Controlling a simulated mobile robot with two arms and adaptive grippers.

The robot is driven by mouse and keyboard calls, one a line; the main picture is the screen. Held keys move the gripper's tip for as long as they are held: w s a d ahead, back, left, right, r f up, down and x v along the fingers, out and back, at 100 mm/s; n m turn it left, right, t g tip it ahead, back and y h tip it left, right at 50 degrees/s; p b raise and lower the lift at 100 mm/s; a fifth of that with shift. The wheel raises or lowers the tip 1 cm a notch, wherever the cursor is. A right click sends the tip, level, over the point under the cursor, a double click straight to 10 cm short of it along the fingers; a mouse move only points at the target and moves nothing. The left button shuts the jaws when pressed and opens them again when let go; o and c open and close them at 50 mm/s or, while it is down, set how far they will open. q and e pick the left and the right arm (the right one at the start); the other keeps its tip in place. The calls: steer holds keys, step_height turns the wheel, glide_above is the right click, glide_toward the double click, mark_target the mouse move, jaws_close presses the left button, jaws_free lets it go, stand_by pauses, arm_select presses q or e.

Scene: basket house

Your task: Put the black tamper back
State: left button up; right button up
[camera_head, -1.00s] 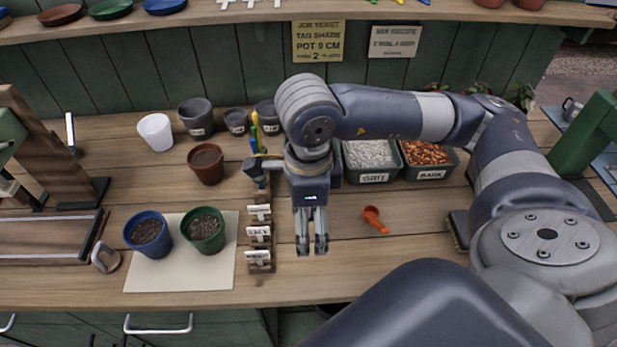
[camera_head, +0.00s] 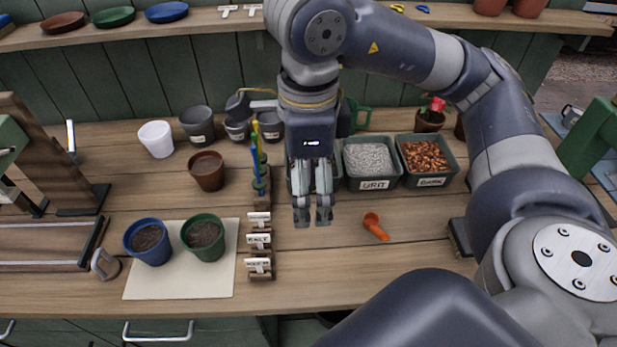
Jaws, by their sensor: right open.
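I cannot pick out a black tamper with certainty. A small dark grey piece with a loop handle (camera_head: 105,263) lies on the bench at the left, beside the wooden tray, but I cannot tell what it is. My right gripper (camera_head: 312,220) points down over the middle of the bench, fingers apart, with nothing visible between them. It is right of the label rack (camera_head: 262,276) and left of the orange scoop (camera_head: 375,228). Its arm covers part of the back of the bench. My left gripper is not in view.
Blue (camera_head: 148,241) and green (camera_head: 204,238) soil pots stand on a pale mat (camera_head: 150,285). Blue, yellow and green sticks (camera_head: 256,165) stand behind the label rack. Grit (camera_head: 370,160) and bark (camera_head: 425,160) tubs are at the back right. The front middle of the bench is clear.

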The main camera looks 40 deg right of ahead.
steer(key=shift+c, duration=0.4)
steer(key=c, duration=2.1)
steer(key=w+f+n, duration=0.1)
steer(key=f+n, duration=0.3)
steer(key=n, duration=0.4)
steer(key=w+a+f+n, duration=0.1)
steer(key=f+n, duration=0.3)
steer(key=n, duration=0.4)
steer(key=w+a+f+n, duration=0.1)
steer(key=f+n, duration=0.3)
steer(key=n, duration=0.4)
steer(key=shift+a+f+y, duration=0.15)
steer(key=shift+f+y, duration=0.15)
steer(key=shift+f, duration=0.1)
steer(key=shift+w, duration=0.1)
